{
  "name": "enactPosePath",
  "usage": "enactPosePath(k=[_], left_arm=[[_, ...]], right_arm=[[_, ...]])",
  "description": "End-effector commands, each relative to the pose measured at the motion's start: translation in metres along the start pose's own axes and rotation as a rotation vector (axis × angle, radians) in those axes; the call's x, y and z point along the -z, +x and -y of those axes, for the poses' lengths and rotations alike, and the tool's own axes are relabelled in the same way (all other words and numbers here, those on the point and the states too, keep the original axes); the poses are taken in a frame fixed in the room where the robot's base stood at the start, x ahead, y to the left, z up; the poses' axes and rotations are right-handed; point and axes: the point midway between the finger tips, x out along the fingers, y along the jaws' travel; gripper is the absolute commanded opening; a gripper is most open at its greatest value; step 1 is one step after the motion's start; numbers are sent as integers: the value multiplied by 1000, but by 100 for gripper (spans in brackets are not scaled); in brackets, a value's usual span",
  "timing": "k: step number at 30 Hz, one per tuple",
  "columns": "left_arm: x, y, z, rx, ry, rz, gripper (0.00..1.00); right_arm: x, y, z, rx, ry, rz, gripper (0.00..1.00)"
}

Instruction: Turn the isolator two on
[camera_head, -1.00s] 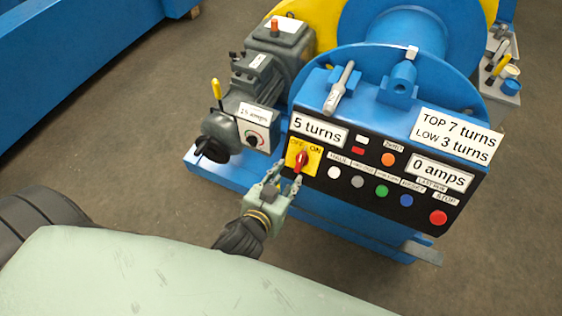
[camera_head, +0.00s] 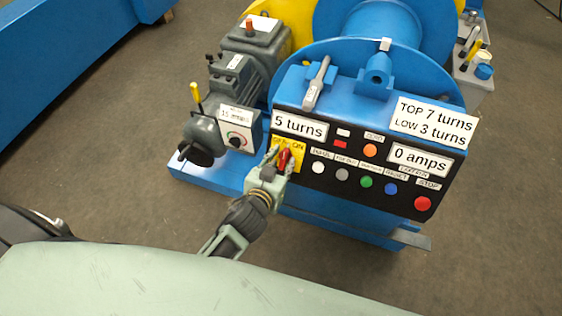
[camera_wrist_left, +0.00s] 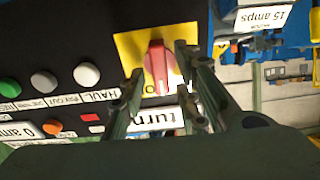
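The isolator is a red rotary knob (camera_head: 284,160) on a yellow plate marked OFF and ON, at the left end of a black control panel (camera_head: 325,189). No number for it is readable. My left gripper (camera_head: 277,160) is at the knob and partly covers the plate. In the left wrist view the red knob (camera_wrist_left: 158,62) stands between the two fingers of the left gripper (camera_wrist_left: 158,62), which are apart. The right finger is close to the knob; I cannot tell if it touches. My right gripper is not in view.
A row of push buttons, including a red stop button (camera_head: 422,203), lies right of the isolator. Floor is clear in front of the blue base.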

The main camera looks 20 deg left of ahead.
Motion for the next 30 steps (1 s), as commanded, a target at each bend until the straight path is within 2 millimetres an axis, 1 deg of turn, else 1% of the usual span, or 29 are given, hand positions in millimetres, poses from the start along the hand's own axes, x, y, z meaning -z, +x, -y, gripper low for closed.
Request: enactPosePath(k=[1, 6, 9, 20, 25, 30], left_arm=[[0, 0, 0, 0, 0, 0, 22], [0, 0, 0, 0, 0, 0, 7], [0, 0, 0, 0, 0, 0, 0], [1, -1, 0, -2, 21, 0, 0], [2, -1, 0, -7, 89, -1, 0], [3, -1, -1, -15, 208, -1, 0]], right_arm=[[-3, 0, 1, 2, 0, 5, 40], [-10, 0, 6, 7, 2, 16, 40], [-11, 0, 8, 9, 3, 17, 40], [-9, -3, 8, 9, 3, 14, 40], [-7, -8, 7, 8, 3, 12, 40], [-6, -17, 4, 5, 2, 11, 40]])
